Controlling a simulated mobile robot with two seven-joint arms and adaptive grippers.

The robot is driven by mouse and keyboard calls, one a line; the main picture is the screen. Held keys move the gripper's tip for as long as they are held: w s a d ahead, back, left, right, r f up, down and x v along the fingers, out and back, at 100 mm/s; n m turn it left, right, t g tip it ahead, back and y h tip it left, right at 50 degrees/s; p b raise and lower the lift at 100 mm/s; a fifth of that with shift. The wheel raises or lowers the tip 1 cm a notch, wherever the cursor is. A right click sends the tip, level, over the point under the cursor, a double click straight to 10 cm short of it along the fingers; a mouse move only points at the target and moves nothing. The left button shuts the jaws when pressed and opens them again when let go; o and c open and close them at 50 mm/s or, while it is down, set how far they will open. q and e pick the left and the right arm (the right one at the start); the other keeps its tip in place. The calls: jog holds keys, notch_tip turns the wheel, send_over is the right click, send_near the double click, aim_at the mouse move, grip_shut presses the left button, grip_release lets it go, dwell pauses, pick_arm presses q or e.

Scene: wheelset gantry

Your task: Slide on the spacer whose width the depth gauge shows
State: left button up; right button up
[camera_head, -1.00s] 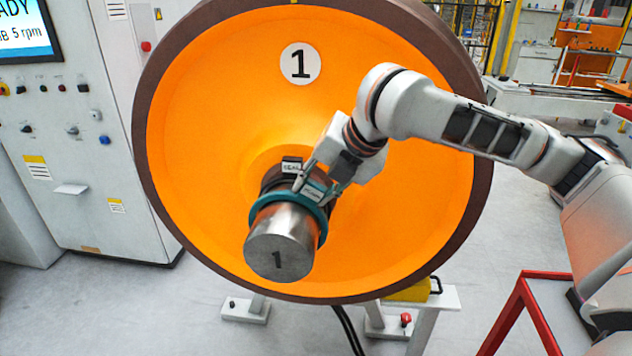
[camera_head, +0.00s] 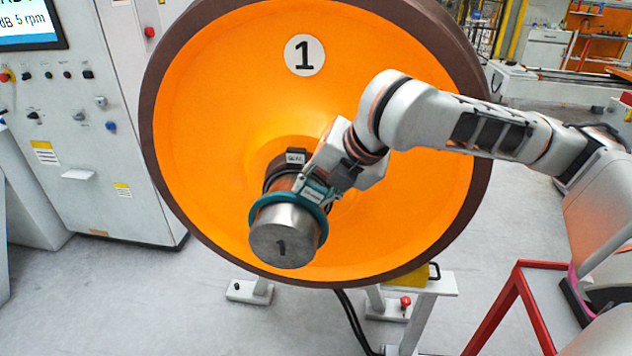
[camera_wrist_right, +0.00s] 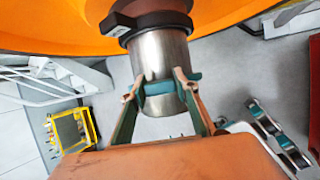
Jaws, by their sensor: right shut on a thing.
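My right gripper (camera_head: 318,190) is shut on the ring's upper right side; a small pale label shows there. In the right wrist view the fingertips (camera_wrist_right: 160,87) pinch the teal ring (camera_wrist_right: 159,88) across the axle (camera_wrist_right: 163,55). A dark collar with a SEAL label (camera_head: 295,157) lies deeper on the shaft, apart from the ring. The depth gauge is not identifiable, and my left gripper is out of view.
A control cabinet (camera_head: 95,130) with a partly cut-off screen (camera_head: 28,22) stands at left. The wheel's brown rim (camera_head: 470,180) surrounds the work spot. A red frame (camera_head: 530,310) stands at lower right.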

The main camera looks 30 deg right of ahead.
jog(key=shift+s+a+r+p, duration=0.1)
jog(key=shift+s+a+p, duration=0.45)
jog(key=shift+s+p, duration=0.2)
jog(key=shift+s+a+p, duration=0.5)
jog(key=shift+s+p, duration=0.25)
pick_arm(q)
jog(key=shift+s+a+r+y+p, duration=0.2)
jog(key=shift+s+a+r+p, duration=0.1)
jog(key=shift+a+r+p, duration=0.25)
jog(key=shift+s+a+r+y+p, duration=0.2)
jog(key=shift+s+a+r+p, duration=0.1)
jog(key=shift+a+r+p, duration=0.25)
pick_arm(e)
jog(key=shift+s+a, duration=0.45)
jog(key=shift+s, duration=0.2)
jog(key=shift+s+a, duration=0.4)
jog(key=shift+s, duration=0.2)
jog(key=shift+w+d, duration=0.95)
jog(key=shift+w, duration=0.45)
jog(key=shift+w+d, duration=0.95)
jog(key=shift+w, duration=0.4)
jog(key=shift+w+d, duration=0.95)
jog(key=shift+w, duration=0.45)
